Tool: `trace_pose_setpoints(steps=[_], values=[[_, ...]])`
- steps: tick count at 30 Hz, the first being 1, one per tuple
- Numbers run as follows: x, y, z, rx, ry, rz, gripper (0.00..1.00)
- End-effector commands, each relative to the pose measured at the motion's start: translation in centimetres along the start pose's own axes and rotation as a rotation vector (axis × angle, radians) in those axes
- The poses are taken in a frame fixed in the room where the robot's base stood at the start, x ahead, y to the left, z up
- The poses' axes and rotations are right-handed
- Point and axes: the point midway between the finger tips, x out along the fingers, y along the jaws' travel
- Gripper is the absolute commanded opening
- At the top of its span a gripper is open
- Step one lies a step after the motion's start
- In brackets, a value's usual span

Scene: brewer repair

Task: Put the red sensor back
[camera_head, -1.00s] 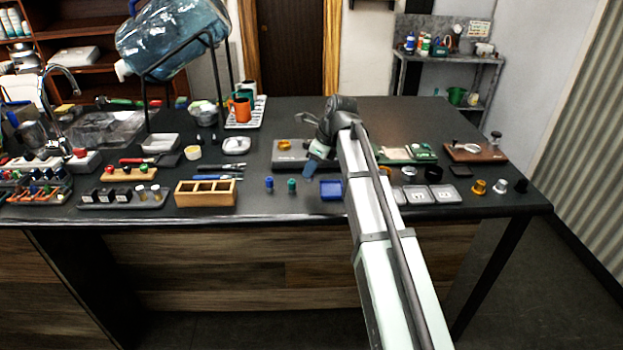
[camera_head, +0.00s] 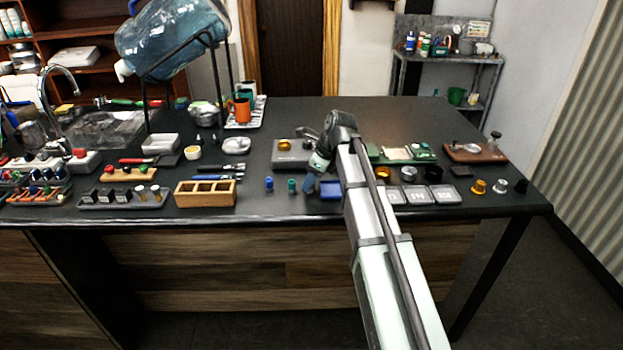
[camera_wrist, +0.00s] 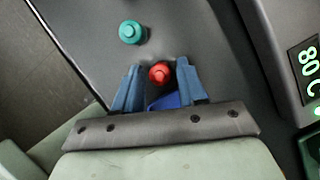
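The red sensor (camera_wrist: 159,72) shows in the wrist view between the two blue fingertips of my gripper (camera_wrist: 158,66). A small gap shows on each side of it, so the fingers are open around it and not closed on it. In the head view my gripper (camera_head: 310,181) points down at the counter beside the teal sensor (camera_head: 292,185) and hides the red one. The teal sensor also stands at the upper left of the wrist view (camera_wrist: 131,32). A grey device with a lit "80 C" display (camera_wrist: 308,62) is at the right of the wrist view.
A blue sensor (camera_head: 269,183) stands left of the teal one. A blue box (camera_head: 331,188) is just right of my gripper, partly hidden. A grey unit with an orange knob (camera_head: 290,158) is behind. A wooden divided box (camera_head: 206,197) stands to the left. The counter's front edge is close.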

Motion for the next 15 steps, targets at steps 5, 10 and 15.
trace_pose_setpoints(steps=[5, 10, 15], values=[[0.0, 0.0, 0.0, 0.000, 0.000, 0.000, 0.51], [-0.1, 0.0, 0.0, 0.000, 0.000, 0.000, 0.51], [-1.1, 0.0, 0.1, 0.001, 0.000, 0.000, 0.51]])
